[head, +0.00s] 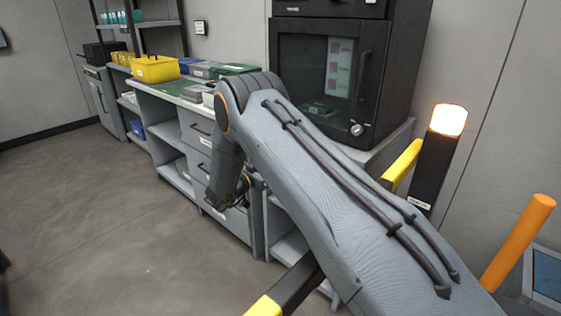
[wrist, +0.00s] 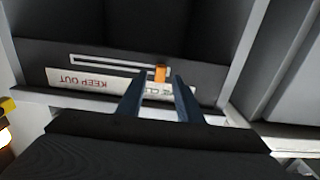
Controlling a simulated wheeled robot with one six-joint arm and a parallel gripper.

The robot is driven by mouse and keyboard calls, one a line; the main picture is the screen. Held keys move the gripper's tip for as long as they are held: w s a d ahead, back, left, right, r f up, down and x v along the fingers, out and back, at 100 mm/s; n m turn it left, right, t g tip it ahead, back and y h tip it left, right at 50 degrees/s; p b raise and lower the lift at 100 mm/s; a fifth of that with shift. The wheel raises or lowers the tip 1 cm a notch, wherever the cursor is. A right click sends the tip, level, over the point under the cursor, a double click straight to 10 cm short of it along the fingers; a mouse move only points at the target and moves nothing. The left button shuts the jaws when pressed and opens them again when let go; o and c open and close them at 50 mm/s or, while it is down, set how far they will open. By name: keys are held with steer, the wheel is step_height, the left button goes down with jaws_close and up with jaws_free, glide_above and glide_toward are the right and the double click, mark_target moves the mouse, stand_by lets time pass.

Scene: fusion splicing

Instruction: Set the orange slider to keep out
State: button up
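The orange slider (wrist: 161,73) shows in the wrist view at the right end of a pale slot (wrist: 110,63) in a dark panel. A light label strip (wrist: 60,78) runs beside the slot, with upside-down KEEP OUT at its left end. Other lettering near the slider is partly hidden by my fingers. My gripper (wrist: 159,78) is open, its two dark fingers apart, one on each side of the slider in the picture. I cannot tell whether either finger touches it. The slider does not show in the head view, where my arm covers much of the workbench front.
A dark cabinet with a glass door (head: 315,75) stands at the back. A yellow bin (head: 155,69) and grey trays sit on the bench (head: 150,95) to the left. A lit post lamp (head: 449,120) and an orange post (head: 518,243) stand right. Floor at left is clear.

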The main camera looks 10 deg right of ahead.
steer(key=shift+x, duration=0.95)
steer(key=shift+c, duration=0.5)
jaws_close()
